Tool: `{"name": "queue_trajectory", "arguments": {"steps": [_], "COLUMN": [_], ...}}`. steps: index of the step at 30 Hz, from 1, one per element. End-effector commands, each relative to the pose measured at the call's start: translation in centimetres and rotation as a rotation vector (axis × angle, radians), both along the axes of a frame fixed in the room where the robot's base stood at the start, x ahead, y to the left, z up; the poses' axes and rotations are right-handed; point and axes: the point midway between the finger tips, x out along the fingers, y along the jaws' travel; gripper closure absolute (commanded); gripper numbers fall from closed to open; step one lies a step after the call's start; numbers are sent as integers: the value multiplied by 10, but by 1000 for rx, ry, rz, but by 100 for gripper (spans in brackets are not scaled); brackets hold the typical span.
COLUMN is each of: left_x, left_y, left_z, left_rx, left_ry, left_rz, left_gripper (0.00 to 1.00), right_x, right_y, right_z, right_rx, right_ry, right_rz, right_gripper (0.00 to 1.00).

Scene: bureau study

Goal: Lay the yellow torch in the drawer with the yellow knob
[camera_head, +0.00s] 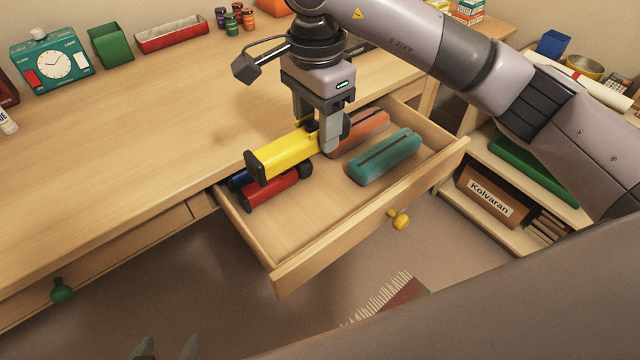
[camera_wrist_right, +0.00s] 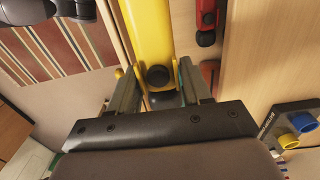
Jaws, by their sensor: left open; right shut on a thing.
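The yellow torch (camera_head: 285,152) is held level in my right gripper (camera_head: 325,132), over the open drawer (camera_head: 300,232) with the yellow knob (camera_head: 399,219). The right wrist view also shows the torch (camera_wrist_right: 150,35) between the fingers of my right gripper (camera_wrist_right: 158,90). In the drawer, a red torch (camera_head: 270,190) and a partly hidden blue thing (camera_head: 238,180) lie at the left. An orange-red case (camera_head: 365,130) and a teal case (camera_head: 385,156) lie toward the right. My left gripper (camera_head: 166,350) is open and empty at the bottom edge, its fingertips just showing.
Bare drawer floor shows in the front middle. The desk top (camera_head: 130,150) is clear near the drawer; a clock (camera_head: 50,62), green box (camera_head: 110,44) and red tray (camera_head: 172,36) stand at its back. A green knob (camera_head: 61,290) marks a closed drawer. Shelves stand right.

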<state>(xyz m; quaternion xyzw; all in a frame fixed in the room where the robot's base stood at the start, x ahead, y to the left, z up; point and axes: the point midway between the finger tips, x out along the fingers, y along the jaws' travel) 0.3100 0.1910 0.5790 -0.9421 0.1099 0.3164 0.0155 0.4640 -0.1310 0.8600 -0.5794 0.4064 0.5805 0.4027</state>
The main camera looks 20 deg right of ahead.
Motion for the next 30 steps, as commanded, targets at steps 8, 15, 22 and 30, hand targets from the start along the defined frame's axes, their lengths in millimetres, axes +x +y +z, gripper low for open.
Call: {"name": "queue_trajectory", "arguments": {"steps": [8, 15, 22, 30], "left_x": [0, 0, 1, 1], "left_y": [0, 0, -1, -2], "left_z": [-9, -14, -16, -20], "left_rx": [-1, -1, -5, -10], "left_ry": [-1, -3, -3, -3], "left_rz": [-1, -1, 2, 7], "left_gripper": [22, 22, 22, 22], "right_x": [-1, -1, 0, -1], "right_y": [0, 0, 0, 0], "right_z": [-79, -126, -142, -177], "right_rx": [0, 0, 0, 0], "right_ry": [5, 2, 1, 1], "right_rz": [3, 4, 4, 4], "right_gripper": [89, 89, 89, 89]}}
